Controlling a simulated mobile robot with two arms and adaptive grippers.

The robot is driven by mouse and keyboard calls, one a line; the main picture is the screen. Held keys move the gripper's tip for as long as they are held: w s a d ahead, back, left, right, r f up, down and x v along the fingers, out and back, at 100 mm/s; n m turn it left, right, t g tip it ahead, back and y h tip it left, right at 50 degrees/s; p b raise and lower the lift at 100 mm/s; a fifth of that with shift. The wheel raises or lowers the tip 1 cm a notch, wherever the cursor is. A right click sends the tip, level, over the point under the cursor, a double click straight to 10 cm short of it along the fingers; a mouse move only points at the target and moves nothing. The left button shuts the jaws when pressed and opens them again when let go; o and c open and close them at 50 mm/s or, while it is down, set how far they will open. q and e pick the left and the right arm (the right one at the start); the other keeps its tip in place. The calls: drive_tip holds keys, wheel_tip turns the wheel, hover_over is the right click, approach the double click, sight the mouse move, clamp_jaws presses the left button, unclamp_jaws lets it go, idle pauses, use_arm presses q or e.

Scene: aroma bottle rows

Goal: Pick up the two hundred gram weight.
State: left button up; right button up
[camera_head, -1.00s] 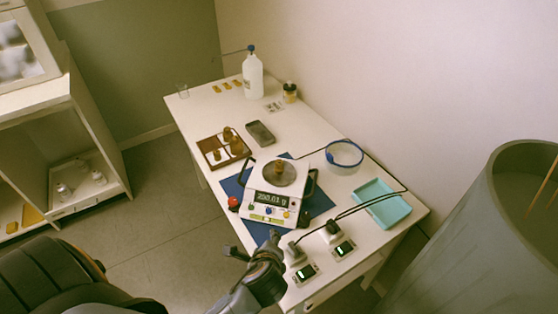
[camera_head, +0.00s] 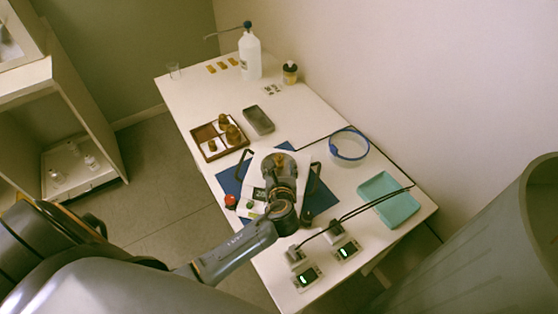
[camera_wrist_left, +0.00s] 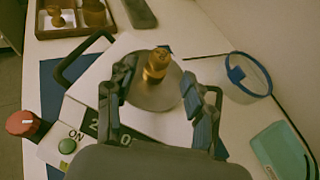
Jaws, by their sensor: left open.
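The brass weight (camera_wrist_left: 157,64) stands upright on the round metal pan (camera_wrist_left: 158,94) of the white balance. In the head view only a little of the weight shows past my left gripper (camera_head: 281,163), which covers most of the pan and display. In the left wrist view my left gripper (camera_wrist_left: 158,78) is open, its two dark fingers on either side of the weight with gaps between. The balance display (camera_wrist_left: 112,132) is partly hidden by a finger, so its reading cannot be made out in full.
A brown compartment tray (camera_head: 207,130) holds other brass weights behind the balance to the left. Dark handles flank the balance.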

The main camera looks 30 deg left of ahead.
sight(279, 161)
use_arm(q)
drive_tip(key=shift+p+x, duration=0.35)
drive_tip(key=shift+x, duration=1.9)
drive_tip(key=shift+w+a+f, duration=0.1)
drive_tip(key=shift+w+a, duration=0.15)
drive_tip(key=shift+w, duration=0.05)
drive_tip(key=shift+c, duration=0.2)
drive_tip(key=c, duration=0.4)
clamp_jaws()
use_arm(e)
drive_tip(key=w, duration=0.2)
drive_tip(key=a, duration=0.1)
drive_tip(key=shift+w+r, duration=0.4)
